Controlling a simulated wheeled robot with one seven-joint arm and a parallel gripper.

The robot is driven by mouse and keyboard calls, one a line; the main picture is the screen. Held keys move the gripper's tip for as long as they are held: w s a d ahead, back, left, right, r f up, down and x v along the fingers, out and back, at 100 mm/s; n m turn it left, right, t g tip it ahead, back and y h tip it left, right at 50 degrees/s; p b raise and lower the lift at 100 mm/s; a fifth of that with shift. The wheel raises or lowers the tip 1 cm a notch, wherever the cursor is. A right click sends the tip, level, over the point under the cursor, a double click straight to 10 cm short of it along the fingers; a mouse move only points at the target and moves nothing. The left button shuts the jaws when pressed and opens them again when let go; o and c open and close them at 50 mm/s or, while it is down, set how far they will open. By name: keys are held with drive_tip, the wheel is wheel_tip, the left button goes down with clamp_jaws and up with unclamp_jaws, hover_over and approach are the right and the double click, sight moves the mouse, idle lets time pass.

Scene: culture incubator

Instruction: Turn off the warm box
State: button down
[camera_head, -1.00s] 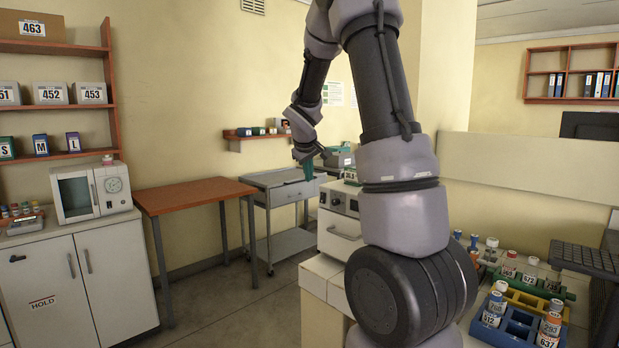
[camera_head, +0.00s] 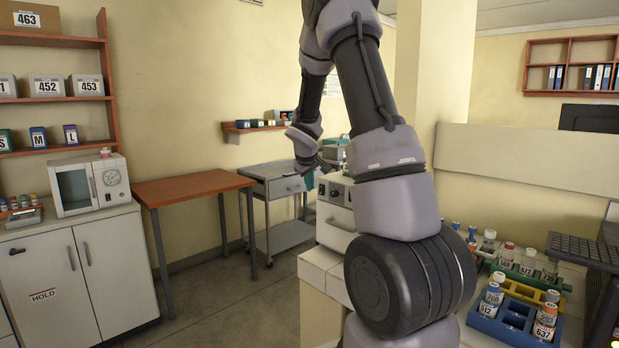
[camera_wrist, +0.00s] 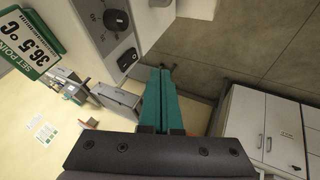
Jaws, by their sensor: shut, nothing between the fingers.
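The warm box (camera_head: 334,226) is a white box on the bench in the head view, partly hidden behind my arm. The panel carries a black round knob (camera_wrist: 117,20) and a black rocker switch (camera_wrist: 128,61). I cannot tell which way the switch is set. A green and white sign (camera_wrist: 33,45) reads SET POINT 36.5 °C. My gripper (camera_wrist: 161,70) has teal fingers, shut and empty. In the wrist view the fingertips are just right of the switch, with no clear contact. In the head view my gripper (camera_head: 309,180) is near the box's front.
A grey trolley (camera_head: 268,190) and a red-topped table (camera_head: 190,188) stand to the left. Colored racks (camera_head: 510,325) with labelled bottles are on the bench at right. White cabinets (camera_wrist: 272,122) show in the wrist view. The floor between is clear.

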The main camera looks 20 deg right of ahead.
sight(320, 192)
drive_tip(key=w+d+f, duration=0.3)
drive_tip(key=d, duration=0.1)
drive_tip(key=shift+d, duration=0.35)
drive_tip(key=shift+d+f, duration=0.15)
drive_tip(key=shift+d, duration=0.05)
idle(0.4)
drive_tip(key=shift+r, duration=0.85)
